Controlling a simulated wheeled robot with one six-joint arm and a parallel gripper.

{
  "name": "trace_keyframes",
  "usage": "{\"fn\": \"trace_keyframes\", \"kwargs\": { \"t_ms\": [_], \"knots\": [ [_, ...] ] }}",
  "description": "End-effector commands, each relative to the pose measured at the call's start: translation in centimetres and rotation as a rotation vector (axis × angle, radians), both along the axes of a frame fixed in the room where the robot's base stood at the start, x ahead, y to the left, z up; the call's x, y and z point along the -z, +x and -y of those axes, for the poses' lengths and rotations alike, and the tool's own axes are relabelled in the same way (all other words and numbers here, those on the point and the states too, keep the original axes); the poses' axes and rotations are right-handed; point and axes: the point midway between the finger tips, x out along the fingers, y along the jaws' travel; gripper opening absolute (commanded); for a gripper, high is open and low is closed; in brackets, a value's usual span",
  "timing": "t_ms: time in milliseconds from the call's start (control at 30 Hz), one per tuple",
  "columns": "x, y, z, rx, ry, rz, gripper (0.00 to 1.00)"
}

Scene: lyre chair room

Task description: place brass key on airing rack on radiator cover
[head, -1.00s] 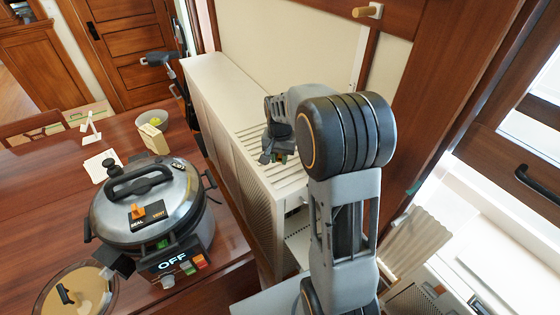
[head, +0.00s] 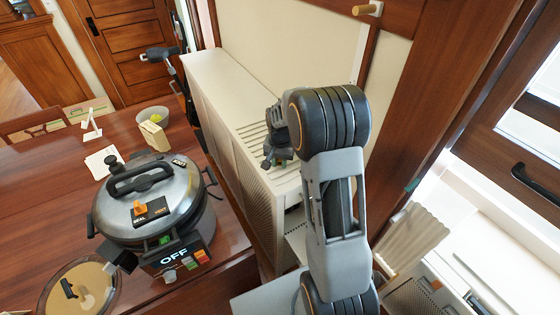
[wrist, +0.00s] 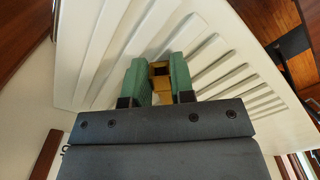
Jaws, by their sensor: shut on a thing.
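The brass key (wrist: 161,84) shows as a small yellow-brass piece between the green fingertips of my gripper (wrist: 158,76) in the wrist view. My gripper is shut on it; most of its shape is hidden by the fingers. In the head view my gripper (head: 277,156) is over the near end of the long cream radiator cover (head: 215,75). The ribbed, slatted area (head: 253,133) on the cover's top looks like the airing rack. Its pale ribs (wrist: 215,65) fill the wrist view behind the key. I cannot tell whether the key touches them.
A pressure cooker (head: 150,205) with an "OFF" panel stands on the wooden table (head: 40,200) at left. A bowl (head: 152,115), a small box (head: 153,135) and a round lidded dish (head: 88,290) are also there. A wall peg (head: 368,9) sticks out above the cover. The cover's far top is clear.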

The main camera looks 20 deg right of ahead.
Motion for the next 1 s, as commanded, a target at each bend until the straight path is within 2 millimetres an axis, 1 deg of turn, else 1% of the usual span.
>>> {"fn": "trace_keyframes", "kwargs": {
  "t_ms": [67, 100, 367, 567, 733, 867, 1000],
  "knots": [
    [0.3, 0.0, 0.0, 0.000, 0.000, 0.000, 0.00],
    [0.4, 0.0, 0.0, 0.000, 0.000, 0.000, 0.24],
    [0.3, 0.0, 0.0, 0.000, 0.000, 0.000, 0.49],
    [0.2, 0.0, 0.0, 0.000, 0.000, 0.000, 0.49],
    [-0.7, 0.1, 0.0, 0.000, 0.000, 0.002, 0.49],
    [-2.8, 0.1, 0.0, 0.000, -0.001, 0.007, 0.49],
    [-5.6, 0.1, 0.0, 0.000, -0.001, 0.006, 0.49]
  ]
}}
